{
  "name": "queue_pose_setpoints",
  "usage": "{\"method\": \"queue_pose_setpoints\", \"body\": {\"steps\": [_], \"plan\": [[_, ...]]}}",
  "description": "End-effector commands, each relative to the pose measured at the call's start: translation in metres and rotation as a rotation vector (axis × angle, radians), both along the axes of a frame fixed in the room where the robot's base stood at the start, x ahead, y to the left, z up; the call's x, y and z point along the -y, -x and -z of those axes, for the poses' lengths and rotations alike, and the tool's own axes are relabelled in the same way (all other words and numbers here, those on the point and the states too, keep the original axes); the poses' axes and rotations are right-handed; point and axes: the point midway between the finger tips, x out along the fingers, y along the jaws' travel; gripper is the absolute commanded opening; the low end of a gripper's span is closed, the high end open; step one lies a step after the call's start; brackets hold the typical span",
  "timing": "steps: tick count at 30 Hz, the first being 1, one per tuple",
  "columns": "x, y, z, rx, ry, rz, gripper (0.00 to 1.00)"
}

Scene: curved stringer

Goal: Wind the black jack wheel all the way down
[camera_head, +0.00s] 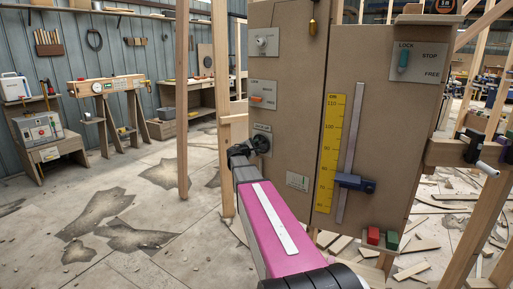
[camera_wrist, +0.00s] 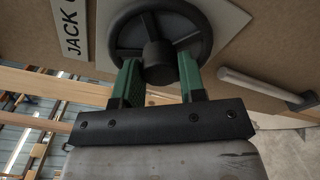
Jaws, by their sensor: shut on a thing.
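The black jack wheel (camera_head: 263,143) is mounted on a light plate on the left part of the brown panel. In the wrist view the wheel (camera_wrist: 205,32) shows its round rim, spokes and central hub, beside a partly cut-off "JACK" label. My gripper (camera_head: 250,148) reaches the wheel from the front left. In the wrist view its two green fingers (camera_wrist: 159,78) are shut on the wheel's hub, one on each side. A yellow centimetre scale (camera_head: 330,152) stands upright on the panel, and a blue slider (camera_head: 355,183) sits on the grey rail beside its lower part.
The panel also carries a white-knobbed switch (camera_head: 262,41), an orange lever (camera_head: 262,97) and a teal lock lever (camera_head: 403,60). Red (camera_head: 373,236) and green (camera_head: 391,240) blocks sit at its lower edge. A wooden post (camera_head: 182,100) stands left; open floor lies beyond.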

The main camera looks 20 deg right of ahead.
Motion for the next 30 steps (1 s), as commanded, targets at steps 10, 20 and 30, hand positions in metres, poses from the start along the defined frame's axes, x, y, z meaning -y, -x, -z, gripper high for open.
{"method": "queue_pose_setpoints", "body": {"steps": [10,20,30], "plan": [[0.0,0.0,0.0,0.001,-0.002,0.0,0.63],[-0.011,0.008,0.0,0.001,-0.002,-0.001,0.63],[-0.062,0.043,-0.002,0.001,-0.003,-0.002,0.63]]}}
